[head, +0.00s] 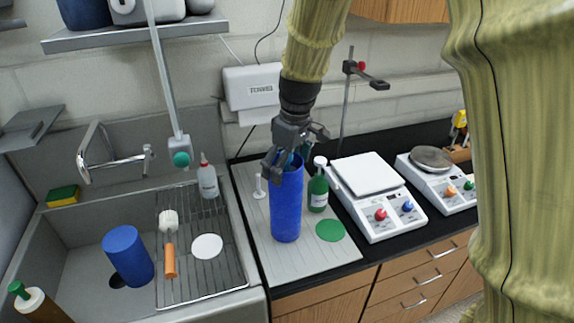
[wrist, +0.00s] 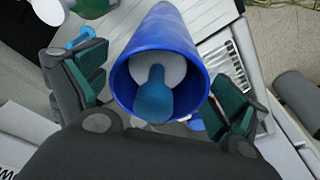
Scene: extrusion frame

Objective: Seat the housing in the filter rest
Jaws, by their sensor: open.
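A tall blue cylinder (head: 286,208), likely the housing, stands upright on the ribbed light board. In the wrist view its open mouth (wrist: 160,33) faces me, with a smaller blue rounded piece (wrist: 154,97) and a pale disc (wrist: 170,68) showing in the opening. My gripper (head: 288,158) is open at the cylinder's top. In the wrist view its teal-padded fingers (wrist: 158,88) lie on either side of the cylinder, with visible gaps. I cannot tell which thing is the filter rest. The cylinder's base is hidden in the wrist view.
A green bottle (head: 318,190) stands close right of the cylinder, and a green disc (head: 330,230) lies in front of it. White scales (head: 378,205) stand further right. The sink (head: 75,235) at left holds a blue container (head: 128,255) and a wire rack (head: 225,275).

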